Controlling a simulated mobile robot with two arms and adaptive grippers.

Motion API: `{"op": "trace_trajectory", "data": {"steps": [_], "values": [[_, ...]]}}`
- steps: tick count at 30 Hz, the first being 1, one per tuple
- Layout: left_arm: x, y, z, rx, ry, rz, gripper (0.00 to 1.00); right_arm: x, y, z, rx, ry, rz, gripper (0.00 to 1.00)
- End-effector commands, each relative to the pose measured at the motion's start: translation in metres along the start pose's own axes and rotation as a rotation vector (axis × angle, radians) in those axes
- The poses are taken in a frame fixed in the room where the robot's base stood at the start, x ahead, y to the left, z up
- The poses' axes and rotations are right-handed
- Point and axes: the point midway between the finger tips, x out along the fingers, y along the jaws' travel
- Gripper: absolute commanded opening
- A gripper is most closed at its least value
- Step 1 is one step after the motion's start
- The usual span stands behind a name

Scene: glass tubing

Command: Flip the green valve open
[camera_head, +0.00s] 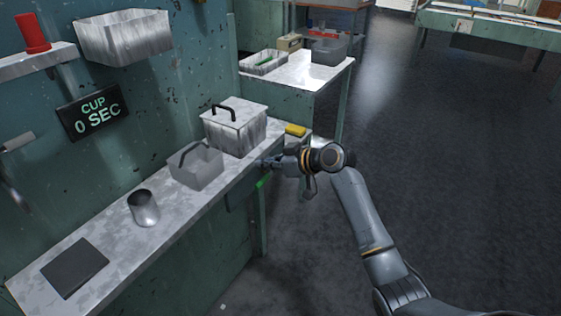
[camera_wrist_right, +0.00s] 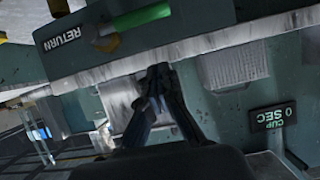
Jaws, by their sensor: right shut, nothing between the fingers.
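In the right wrist view the green handle (camera_wrist_right: 142,18) is a long bar beside a brass-coloured fitting (camera_wrist_right: 105,37) and a dark RETURN sign (camera_wrist_right: 65,30). There, the right gripper's fingertips (camera_wrist_right: 158,73) are together and empty. They lie below the handle in that picture, across the shelf's pale edge, apart from the handle. My left gripper is not in view.
The shelf (camera_head: 110,225) holds a lidded metal box (camera_head: 236,132), an open grey bin (camera_head: 196,170), a metal cup (camera_head: 144,208) and a dark plate (camera_head: 74,268). A sign (camera_head: 95,113) reads CUP 0 SEC. Open floor lies right.

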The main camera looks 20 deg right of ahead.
Motion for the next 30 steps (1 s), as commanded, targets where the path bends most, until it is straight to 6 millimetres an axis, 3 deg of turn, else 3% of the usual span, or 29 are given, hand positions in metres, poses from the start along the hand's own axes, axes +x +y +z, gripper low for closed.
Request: {"op": "trace_trajectory", "data": {"steps": [4,10,23,30], "values": [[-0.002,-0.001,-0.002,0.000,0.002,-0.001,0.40,0.008,-0.001,0.022,0.004,-0.002,0.000,0.00],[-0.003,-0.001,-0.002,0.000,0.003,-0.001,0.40,0.012,0.000,0.037,0.001,-0.001,0.000,0.00],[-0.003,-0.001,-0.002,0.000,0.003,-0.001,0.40,0.013,-0.001,0.040,-0.002,-0.001,0.002,0.00],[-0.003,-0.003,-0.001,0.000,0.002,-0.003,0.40,0.022,-0.013,0.038,-0.044,0.000,0.020,0.00]]}}
